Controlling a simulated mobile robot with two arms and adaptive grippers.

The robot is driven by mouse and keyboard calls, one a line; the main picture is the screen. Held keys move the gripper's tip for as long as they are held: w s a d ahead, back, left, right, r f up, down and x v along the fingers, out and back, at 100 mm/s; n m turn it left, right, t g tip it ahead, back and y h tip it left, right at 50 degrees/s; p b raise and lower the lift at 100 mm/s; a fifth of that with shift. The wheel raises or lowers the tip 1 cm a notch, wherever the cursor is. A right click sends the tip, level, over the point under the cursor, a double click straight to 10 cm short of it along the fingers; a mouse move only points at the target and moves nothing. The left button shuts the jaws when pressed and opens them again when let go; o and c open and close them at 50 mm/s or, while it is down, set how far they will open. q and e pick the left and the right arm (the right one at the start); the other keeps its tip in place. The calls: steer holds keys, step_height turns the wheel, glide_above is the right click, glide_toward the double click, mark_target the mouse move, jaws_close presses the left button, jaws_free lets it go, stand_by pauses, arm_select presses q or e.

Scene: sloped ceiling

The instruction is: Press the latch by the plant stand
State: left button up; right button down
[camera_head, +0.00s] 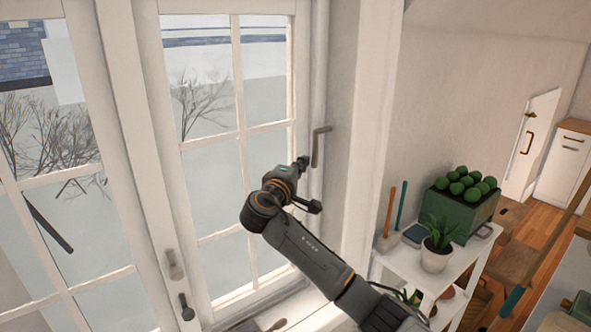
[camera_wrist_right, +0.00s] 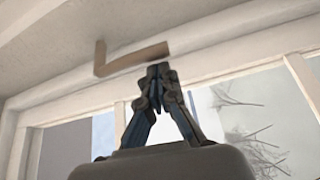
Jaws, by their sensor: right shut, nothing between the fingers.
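The latch (camera_head: 319,146) is a brownish L-shaped handle on the white window frame, on the side nearest the plant stand. Its short arm points right and its long arm hangs down in the head view. It also shows in the wrist view (camera_wrist_right: 132,58), above the fingertips. My right gripper (camera_head: 302,162) is shut and empty, just left of the latch's lower end in the head view. In the wrist view its closed fingertips (camera_wrist_right: 158,72) are just below one end of the latch; I cannot tell if they touch. My left gripper is not in view.
The white plant stand (camera_head: 452,262) at right holds a potted plant (camera_head: 437,252), a green planter (camera_head: 467,208) and upright tools. Another handle (camera_head: 174,264) and a dark one (camera_head: 186,306) are on the left window frame. The wall post (camera_head: 372,130) stands right of the latch.

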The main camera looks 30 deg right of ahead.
steer(key=shift+w+d, duration=0.4)
steer(key=shift+d, duration=0.2)
